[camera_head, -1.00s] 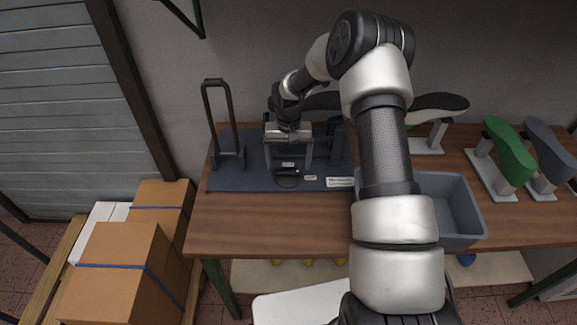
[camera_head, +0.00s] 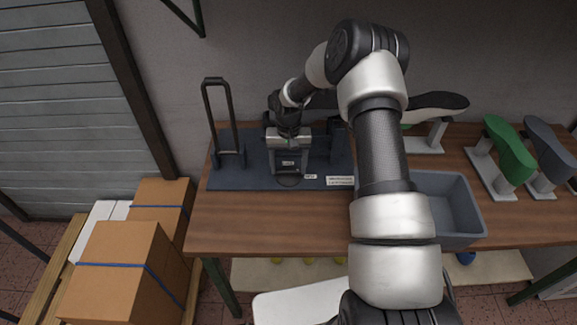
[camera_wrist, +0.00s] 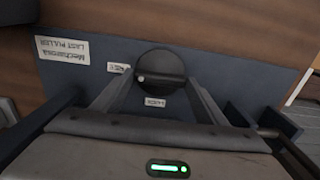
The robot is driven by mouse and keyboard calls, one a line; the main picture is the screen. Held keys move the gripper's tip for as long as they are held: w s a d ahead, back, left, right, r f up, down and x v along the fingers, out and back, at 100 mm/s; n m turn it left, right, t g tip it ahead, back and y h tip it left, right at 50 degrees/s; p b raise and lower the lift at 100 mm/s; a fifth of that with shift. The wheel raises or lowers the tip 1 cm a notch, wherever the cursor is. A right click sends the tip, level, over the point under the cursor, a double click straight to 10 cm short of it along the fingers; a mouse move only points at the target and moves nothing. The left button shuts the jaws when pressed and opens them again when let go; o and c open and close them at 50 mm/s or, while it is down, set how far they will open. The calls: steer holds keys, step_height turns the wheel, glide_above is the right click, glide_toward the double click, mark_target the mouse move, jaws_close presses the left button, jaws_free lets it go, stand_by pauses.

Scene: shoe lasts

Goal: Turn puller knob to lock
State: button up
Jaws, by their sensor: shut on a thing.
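The puller knob (camera_wrist: 163,68) is a round black disc on the dark blue board (camera_wrist: 225,72), seen in the wrist view. A small light mark sits at its left edge, on the side of a small white label (camera_wrist: 118,68). A second small label (camera_wrist: 155,102) lies just below the knob, between my fingers. My gripper (camera_wrist: 160,83) has a finger on either side of the knob and is shut on it. In the head view my gripper (camera_head: 289,172) reaches down at the board's front, largely hiding the knob.
A tall black lever frame (camera_head: 221,120) stands on the board left of my gripper. A larger "last puller" label (camera_wrist: 63,52) is on the board. A grey bin (camera_head: 462,212) and shoe lasts (camera_head: 510,150) stand to the right. Cardboard boxes (camera_head: 118,260) are left of the table.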

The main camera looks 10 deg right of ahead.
steer(key=shift+n, duration=0.3)
steer(key=n+b, duration=0.2)
steer(key=n, duration=0.1)
steer(key=shift+n+b, duration=0.4)
steer(key=n+b, duration=0.1)
steer(key=n, duration=0.3)
steer(key=shift+n, duration=0.3)
steer(key=n+b, duration=0.1)
steer(key=n, duration=0.7)
steer(key=shift+n, duration=0.6)
steer(key=o, duration=1.1)
steer(key=shift+r, duration=0.1)
steer(key=shift+c, duration=0.2)
